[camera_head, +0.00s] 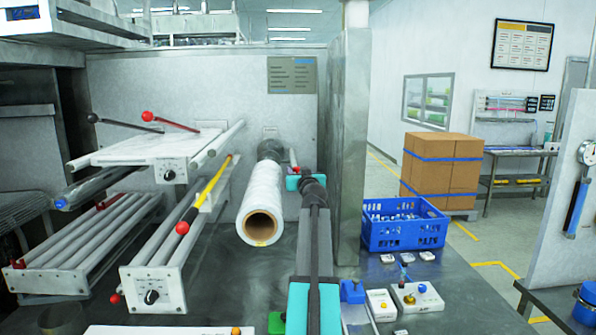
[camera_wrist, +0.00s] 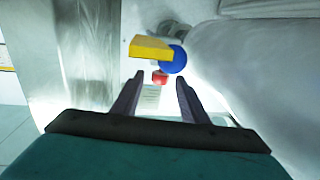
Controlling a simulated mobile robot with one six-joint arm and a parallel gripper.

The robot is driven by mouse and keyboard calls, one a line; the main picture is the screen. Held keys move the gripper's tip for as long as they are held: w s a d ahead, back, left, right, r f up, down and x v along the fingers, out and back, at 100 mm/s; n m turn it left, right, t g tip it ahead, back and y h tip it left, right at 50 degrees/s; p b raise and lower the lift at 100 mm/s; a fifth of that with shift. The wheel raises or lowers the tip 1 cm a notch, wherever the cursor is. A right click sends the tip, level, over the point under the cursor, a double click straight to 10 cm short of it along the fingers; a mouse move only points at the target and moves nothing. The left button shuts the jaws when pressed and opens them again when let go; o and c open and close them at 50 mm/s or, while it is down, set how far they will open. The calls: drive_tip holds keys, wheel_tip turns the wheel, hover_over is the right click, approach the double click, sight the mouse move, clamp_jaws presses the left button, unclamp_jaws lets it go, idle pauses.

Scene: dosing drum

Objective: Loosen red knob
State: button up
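A small red knob (camera_wrist: 159,78) shows between and beyond my fingertips in the wrist view. It lies below a yellow block (camera_wrist: 151,48) and a blue round part (camera_wrist: 174,59). My gripper (camera_wrist: 160,79) is open, its two dark fingers apart with nothing held between them. Whether the fingers touch the knob cannot be told. In the head view my gripper (camera_head: 300,178) is beside the far end of the white film roll, and a bit of red (camera_head: 306,171) shows at it; my arm hides most of that spot.
The white film roll (camera_head: 262,205) is close on the left of my arm. A steel post (camera_head: 350,140) stands to the right. Red-tipped levers (camera_head: 182,228) stick out at left. A blue crate (camera_head: 403,236) and small control boxes (camera_head: 416,297) are on the right.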

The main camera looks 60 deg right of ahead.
drive_tip(key=shift+w+d, duration=0.15)
drive_tip(key=shift+d, duration=0.05)
drive_tip(key=shift+c, duration=0.2)
clamp_jaws()
